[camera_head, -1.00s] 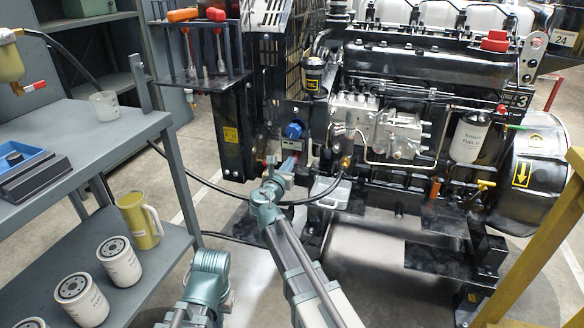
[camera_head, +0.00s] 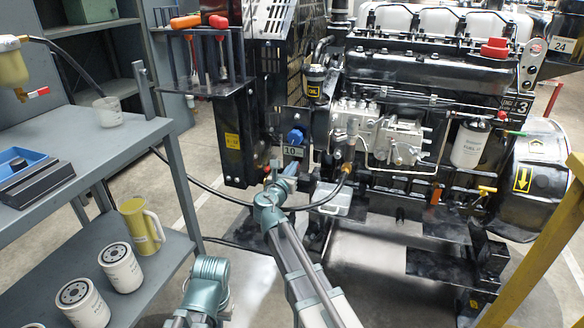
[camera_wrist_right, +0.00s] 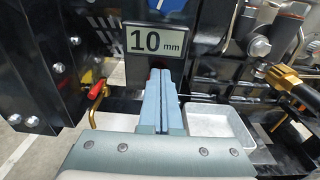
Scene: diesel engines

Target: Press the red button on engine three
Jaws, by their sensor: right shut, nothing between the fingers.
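Engine three (camera_head: 430,75) is the large black engine on the right, with a "3" plate (camera_head: 522,112) at its upper right. A small red round piece (camera_head: 502,115) is beside that plate; I cannot tell if it is a button. My right gripper (camera_head: 283,183) is shut and empty, just below the 10 mm sign (camera_head: 292,152) and blue knob (camera_head: 296,136).
A red-handled brass fitting (camera_wrist_right: 97,90) is left of the fingers, and a metal tray (camera_wrist_right: 222,125) is to their right. A black hose (camera_head: 320,200) passes near my arm. A grey bench (camera_head: 95,150) is at left, a yellow rail (camera_head: 545,245) at right.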

